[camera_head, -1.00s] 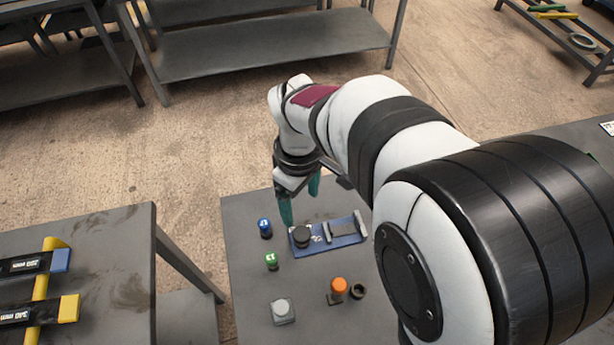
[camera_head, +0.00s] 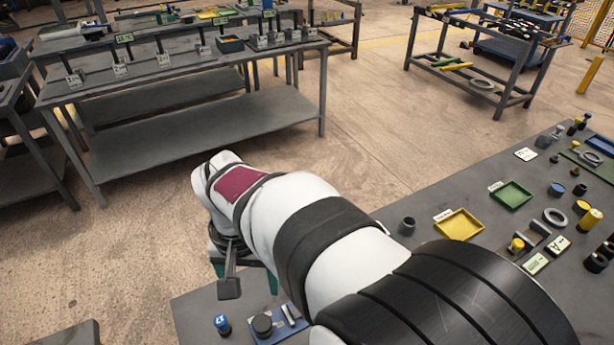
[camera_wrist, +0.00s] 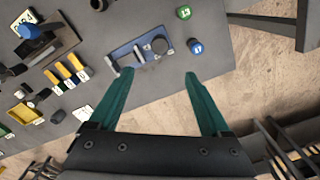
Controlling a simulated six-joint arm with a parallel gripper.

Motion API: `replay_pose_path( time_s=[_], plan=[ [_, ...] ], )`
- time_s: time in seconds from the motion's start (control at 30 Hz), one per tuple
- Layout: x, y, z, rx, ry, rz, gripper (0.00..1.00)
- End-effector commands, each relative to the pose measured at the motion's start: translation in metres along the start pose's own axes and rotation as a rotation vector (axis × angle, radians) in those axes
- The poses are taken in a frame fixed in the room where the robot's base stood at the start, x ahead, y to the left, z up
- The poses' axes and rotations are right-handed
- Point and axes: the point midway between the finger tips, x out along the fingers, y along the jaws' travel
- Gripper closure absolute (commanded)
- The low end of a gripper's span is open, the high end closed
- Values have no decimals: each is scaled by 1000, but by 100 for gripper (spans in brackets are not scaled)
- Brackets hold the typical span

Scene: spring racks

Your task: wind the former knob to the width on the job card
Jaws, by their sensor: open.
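The former is a blue base (camera_head: 293,329) with a round black knob (camera_head: 262,325) and grey upright blocks, at the bottom of the head view, partly cut off and partly behind my arm. In the wrist view, the blue base (camera_wrist: 124,54) and its knob (camera_wrist: 160,45) lie beyond my fingertips. My gripper (camera_wrist: 158,76) has two teal fingers, spread wide with nothing between them; the knob is apart from them. A white card (camera_head: 526,154) lies on the bench at the right; its text is too small to read, and I cannot tell whether it is the job card.
A blue-capped piece (camera_head: 222,325) stands left of the former; a green-capped piece (camera_wrist: 183,12) shows in the wrist view. Yellow (camera_head: 459,224) and green (camera_head: 510,195) trays and several small parts crowd the bench's right side. A grey rack table (camera_head: 200,115) stands across open floor.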

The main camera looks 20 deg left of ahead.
Motion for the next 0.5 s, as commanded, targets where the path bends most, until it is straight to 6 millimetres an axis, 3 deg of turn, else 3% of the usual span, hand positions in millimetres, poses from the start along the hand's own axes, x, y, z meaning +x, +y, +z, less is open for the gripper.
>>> replay_pose_path(
  time_s=[0.5],
  plan=[
    [132,1,1,5,-4,3,18]
  ],
)
